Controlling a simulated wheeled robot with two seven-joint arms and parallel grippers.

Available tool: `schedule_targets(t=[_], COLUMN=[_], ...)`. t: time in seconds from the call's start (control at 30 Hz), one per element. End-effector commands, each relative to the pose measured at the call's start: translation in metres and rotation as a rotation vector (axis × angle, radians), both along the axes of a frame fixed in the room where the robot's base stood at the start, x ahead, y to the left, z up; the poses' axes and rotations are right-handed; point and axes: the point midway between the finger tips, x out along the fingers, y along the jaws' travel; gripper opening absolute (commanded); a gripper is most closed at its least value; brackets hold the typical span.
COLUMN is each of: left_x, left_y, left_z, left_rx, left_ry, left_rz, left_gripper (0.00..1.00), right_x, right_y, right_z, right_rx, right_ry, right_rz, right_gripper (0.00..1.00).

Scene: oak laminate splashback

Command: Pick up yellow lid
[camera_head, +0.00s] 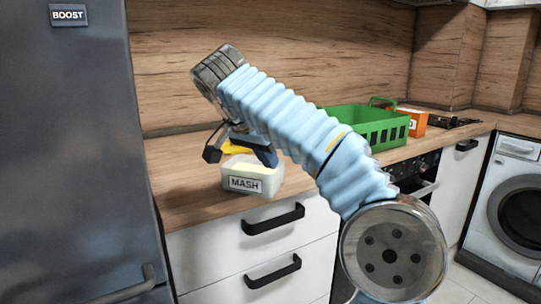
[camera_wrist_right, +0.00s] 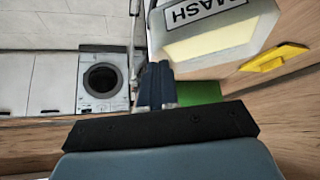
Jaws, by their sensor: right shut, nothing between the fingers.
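The yellow lid (camera_head: 236,147) lies on the wooden counter behind the MASH tub, partly hidden by my right gripper and wrist. In the right wrist view the yellow lid (camera_wrist_right: 275,57) lies flat on the counter, right of the tub. The white MASH tub (camera_head: 240,184) stands near the counter's front edge, its pale yellow contents showing. It also shows in the wrist view (camera_wrist_right: 238,22). My right gripper (camera_head: 269,160) is shut and empty, over the tub's back right side; its dark blue fingers (camera_wrist_right: 156,76) are together and apart from the lid. My left gripper is out of view.
A green basket (camera_head: 376,133) and an orange box (camera_head: 415,123) stand farther right on the counter (camera_head: 185,180). A dark BOOST fridge (camera_head: 75,160) bounds the left. The oak splashback (camera_head: 165,75) rises behind. A washing machine (camera_head: 510,195) stands at the far right.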

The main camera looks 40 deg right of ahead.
Motion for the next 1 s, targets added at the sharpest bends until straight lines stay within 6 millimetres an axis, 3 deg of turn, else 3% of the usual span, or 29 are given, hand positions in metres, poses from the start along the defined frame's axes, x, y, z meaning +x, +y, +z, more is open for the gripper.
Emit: schedule_targets(t=[0.2,0.37,0.43,0.6,0.83,1.0], left_x=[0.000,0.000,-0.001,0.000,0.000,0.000], left_y=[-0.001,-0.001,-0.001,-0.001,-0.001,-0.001], left_z=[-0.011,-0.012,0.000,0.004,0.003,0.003], left_rx=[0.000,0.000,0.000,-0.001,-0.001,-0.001], left_ry=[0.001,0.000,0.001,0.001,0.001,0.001], left_rz=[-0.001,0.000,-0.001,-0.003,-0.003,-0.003], left_gripper=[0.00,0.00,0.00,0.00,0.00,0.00], right_x=[-0.009,-0.015,-0.017,-0.020,-0.020,-0.022], right_y=[0.054,0.086,0.096,0.107,0.108,0.106], right_z=[-0.003,-0.002,0.004,0.000,-0.001,0.000], right_rx=[-0.002,-0.002,-0.002,-0.002,-0.001,0.013], right_ry=[-0.001,-0.002,0.000,-0.001,-0.002,0.010], right_rz=[0.008,0.006,0.004,0.002,0.001,0.017], right_gripper=[0.00,0.00,0.00,0.00,0.00,0.24])
